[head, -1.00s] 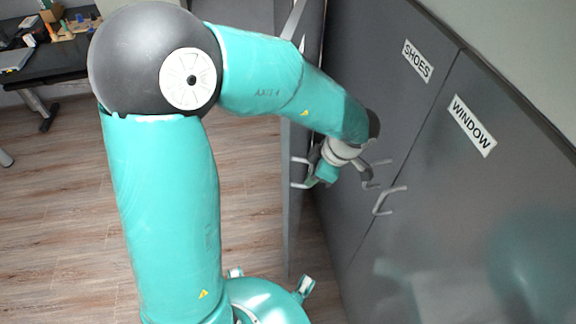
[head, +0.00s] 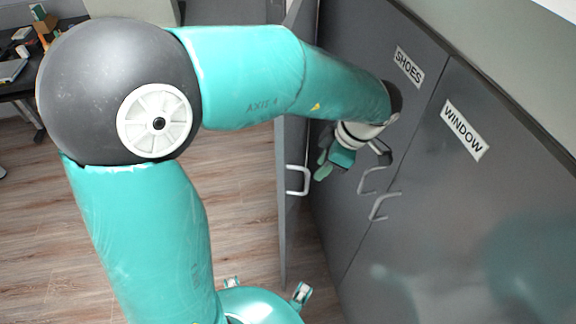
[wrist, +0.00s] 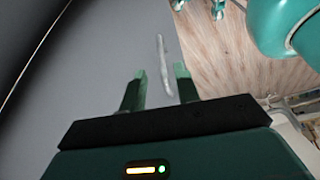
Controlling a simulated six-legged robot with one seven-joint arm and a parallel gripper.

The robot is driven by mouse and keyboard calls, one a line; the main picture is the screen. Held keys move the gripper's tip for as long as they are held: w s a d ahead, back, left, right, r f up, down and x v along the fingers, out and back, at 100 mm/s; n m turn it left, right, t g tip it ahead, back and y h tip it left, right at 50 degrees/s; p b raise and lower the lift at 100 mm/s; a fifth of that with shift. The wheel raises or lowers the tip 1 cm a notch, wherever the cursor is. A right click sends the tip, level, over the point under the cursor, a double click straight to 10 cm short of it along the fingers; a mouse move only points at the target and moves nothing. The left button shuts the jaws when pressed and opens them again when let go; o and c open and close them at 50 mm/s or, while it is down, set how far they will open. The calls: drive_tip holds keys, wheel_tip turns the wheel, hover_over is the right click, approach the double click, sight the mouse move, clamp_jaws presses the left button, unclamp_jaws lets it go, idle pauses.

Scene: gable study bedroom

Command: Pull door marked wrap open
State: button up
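A grey cabinet door (head: 294,225) stands swung out and is seen nearly edge-on in the head view. A pale bar handle (head: 297,181) sticks out from its right side. My gripper (head: 323,158) is between this door and the SHOES door, apart from the handle. In the wrist view my gripper (wrist: 158,82) has its two fingers spread with nothing between them. A bar handle (wrist: 164,66) on a grey panel lies beyond the fingertips.
The shut SHOES door (head: 365,95) and WINDOW door (head: 440,210) stand to the right, with handles near their shared seam. Wood floor (head: 245,200) is clear left of the swung-out door. A dark desk (head: 20,85) with small items stands at the far left.

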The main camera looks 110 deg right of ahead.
drive_tip(key=v, duration=0.5)
drive_tip(key=shift+r, duration=0.2)
